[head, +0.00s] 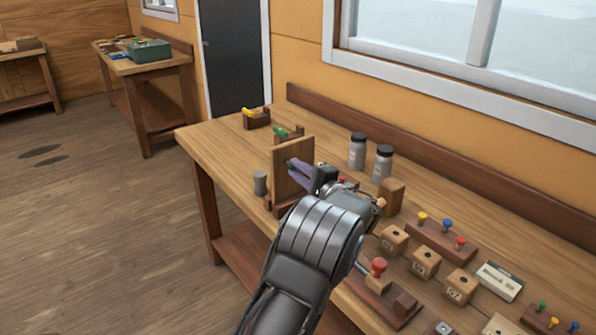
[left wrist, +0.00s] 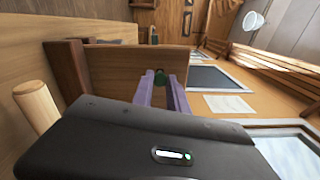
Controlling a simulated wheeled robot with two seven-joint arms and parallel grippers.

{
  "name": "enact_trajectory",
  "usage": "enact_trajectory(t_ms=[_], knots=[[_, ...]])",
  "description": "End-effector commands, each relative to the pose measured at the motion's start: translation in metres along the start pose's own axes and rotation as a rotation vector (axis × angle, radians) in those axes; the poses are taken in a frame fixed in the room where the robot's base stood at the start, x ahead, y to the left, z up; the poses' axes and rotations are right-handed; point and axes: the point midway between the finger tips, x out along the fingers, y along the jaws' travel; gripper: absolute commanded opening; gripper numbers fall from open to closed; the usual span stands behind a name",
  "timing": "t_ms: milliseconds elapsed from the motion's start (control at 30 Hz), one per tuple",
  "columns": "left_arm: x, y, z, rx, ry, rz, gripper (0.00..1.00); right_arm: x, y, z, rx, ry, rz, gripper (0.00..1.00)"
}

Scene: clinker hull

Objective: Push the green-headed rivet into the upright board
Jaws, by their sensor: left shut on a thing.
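The upright board (head: 291,160) stands in a dark wooden base on the workbench; it also shows in the left wrist view (left wrist: 115,62). My left gripper (head: 297,167) has purple fingers and is at the board's near face. In the left wrist view its fingers (left wrist: 161,88) are shut on the green-headed rivet (left wrist: 160,77), whose green head shows between the fingertips, against the board. The rivet's shank is hidden, so I cannot tell how deep it sits. In the head view the fingers and wrist hide the rivet. My right gripper is not in view.
Behind the board are wooden holders with a green piece (head: 281,133) and a yellow piece (head: 248,112). A grey cylinder (head: 260,183) stands left of it. Two jars (head: 357,150), a rivet rack (head: 440,240) and several marked blocks (head: 425,264) are to the right.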

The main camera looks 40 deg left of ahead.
Motion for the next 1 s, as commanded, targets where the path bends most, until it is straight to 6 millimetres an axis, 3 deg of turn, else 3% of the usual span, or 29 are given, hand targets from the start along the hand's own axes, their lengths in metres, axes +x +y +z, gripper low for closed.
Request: enact_trajectory(t_ms=[833, 867, 1000], knots=[[0.015, 0.0, 0.0, 0.0, 0.0, 0.0, 0.0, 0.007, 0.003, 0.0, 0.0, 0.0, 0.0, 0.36], [0.015, 0.0, 0.0, 0.0, 0.0, 0.0, 0.21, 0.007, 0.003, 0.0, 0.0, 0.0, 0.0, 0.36], [0.015, 0.0, 0.0, 0.0, -0.001, 0.0, 0.33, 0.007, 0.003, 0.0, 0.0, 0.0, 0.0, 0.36]])
